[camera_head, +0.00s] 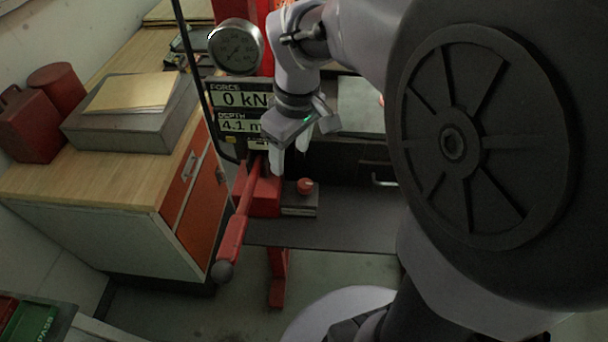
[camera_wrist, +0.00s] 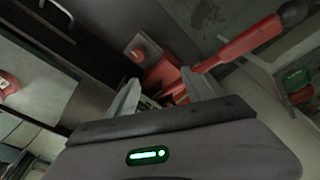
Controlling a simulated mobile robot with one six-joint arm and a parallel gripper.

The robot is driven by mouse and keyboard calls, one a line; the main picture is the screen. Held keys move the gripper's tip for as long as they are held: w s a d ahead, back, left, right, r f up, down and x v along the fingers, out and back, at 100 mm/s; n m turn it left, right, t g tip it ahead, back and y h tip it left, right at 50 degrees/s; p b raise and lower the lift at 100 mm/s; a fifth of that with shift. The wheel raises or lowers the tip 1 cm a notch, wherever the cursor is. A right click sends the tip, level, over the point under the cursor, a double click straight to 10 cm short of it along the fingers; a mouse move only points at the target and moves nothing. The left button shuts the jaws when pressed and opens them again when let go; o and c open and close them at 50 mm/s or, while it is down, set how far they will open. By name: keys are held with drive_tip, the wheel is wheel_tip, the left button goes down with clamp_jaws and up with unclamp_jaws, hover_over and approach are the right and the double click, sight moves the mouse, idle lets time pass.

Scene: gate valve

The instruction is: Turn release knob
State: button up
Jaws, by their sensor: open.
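My gripper (camera_head: 290,150) points down in front of the red press, beside its display. In the wrist view the two pale fingers of my gripper (camera_wrist: 162,92) stand apart, with no object clearly held. A small round red knob (camera_head: 305,187) sits on a grey block below and slightly right of the fingers; it also shows in the wrist view (camera_wrist: 141,52), beyond them. I cannot tell whether it is the release knob. The red pump body (camera_head: 264,198) is just below the fingers, and parts of it show between them in the wrist view. No other knob is clear there.
A red lever (camera_head: 236,225) with a dark ball end slants down-left from the pump. The display (camera_head: 240,115) reads 0 kN and 4.1, below a round gauge (camera_head: 237,47). A wooden bench (camera_head: 110,190) stands left. Floor is visible below the press.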

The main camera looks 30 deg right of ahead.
drive_tip(key=s+a+f+m+t+y+b, duration=0.1)
drive_tip(key=s+a+f+m+t+b, duration=0.2)
drive_tip(key=s+a+f+m+b, duration=0.55)
wheel_tip(320, 180, up, 8)
drive_tip(key=m+g+h+p, duration=0.15)
drive_tip(key=g+p, duration=0.35)
drive_tip(key=p, duration=1.2)
hover_over(306, 182)
drive_tip(key=shift+m, duration=0.4)
wheel_tip(306, 182, down, 17)
drive_tip(key=b, duration=0.3)
drive_tip(key=shift+a+b, duration=0.1)
drive_tip(key=shift+b, duration=0.3)
